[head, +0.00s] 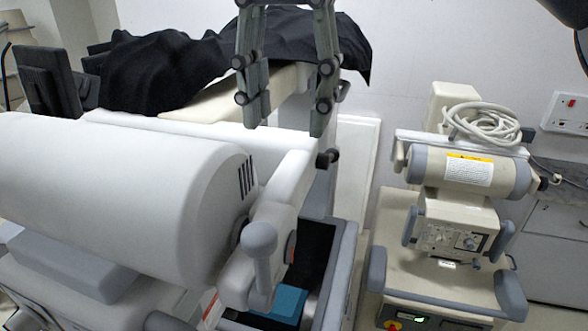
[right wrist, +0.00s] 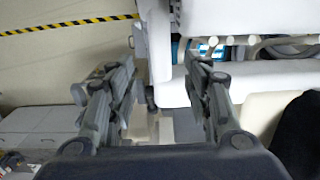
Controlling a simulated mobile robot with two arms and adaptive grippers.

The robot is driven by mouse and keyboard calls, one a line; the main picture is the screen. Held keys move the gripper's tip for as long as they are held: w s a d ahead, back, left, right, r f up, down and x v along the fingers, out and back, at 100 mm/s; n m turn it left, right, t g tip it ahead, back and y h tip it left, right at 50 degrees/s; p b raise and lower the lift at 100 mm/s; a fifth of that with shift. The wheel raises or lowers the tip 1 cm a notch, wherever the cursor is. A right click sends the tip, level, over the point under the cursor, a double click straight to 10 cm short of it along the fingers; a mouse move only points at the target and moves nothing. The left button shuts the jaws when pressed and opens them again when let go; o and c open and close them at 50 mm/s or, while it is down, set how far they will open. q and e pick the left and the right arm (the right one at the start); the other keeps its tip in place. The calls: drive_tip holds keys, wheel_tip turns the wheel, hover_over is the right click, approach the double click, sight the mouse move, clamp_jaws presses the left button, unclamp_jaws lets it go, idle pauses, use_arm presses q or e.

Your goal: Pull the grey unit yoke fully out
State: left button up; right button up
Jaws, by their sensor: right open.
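The large pale grey unit fills the left of the head view, with a thick cylinder (head: 110,190). A light grey arm (head: 285,205) at the cylinder's right end looks like the yoke; I cannot be sure. It carries a rounded grey knob handle (head: 260,243). My right gripper (head: 285,112) points down, open and empty, above and beyond this arm. A pale beam passes behind its fingers. In the right wrist view, the spread fingers of the right gripper (right wrist: 162,80) have white structure beyond them; contact is not visible. My left gripper is not in view.
A beige wheeled unit (head: 455,215) with a coiled cable (head: 485,120) stands right. A black cloth (head: 160,70) drapes equipment at the back. A blue object (head: 285,302) lies in a dark open bay below the arm. A wall (head: 440,45) closes the back.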

sight(289, 167)
wheel_tip(289, 167, down, 4)
drive_tip(key=shift+r, duration=0.2)
wheel_tip(289, 167, down, 4)
drive_tip(key=shift+w+f+p, duration=0.15)
drive_tip(key=shift+p, duration=0.3)
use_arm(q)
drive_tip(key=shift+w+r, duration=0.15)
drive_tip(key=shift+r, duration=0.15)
use_arm(e)
drive_tip(key=shift+f, duration=0.55)
clamp_jaws()
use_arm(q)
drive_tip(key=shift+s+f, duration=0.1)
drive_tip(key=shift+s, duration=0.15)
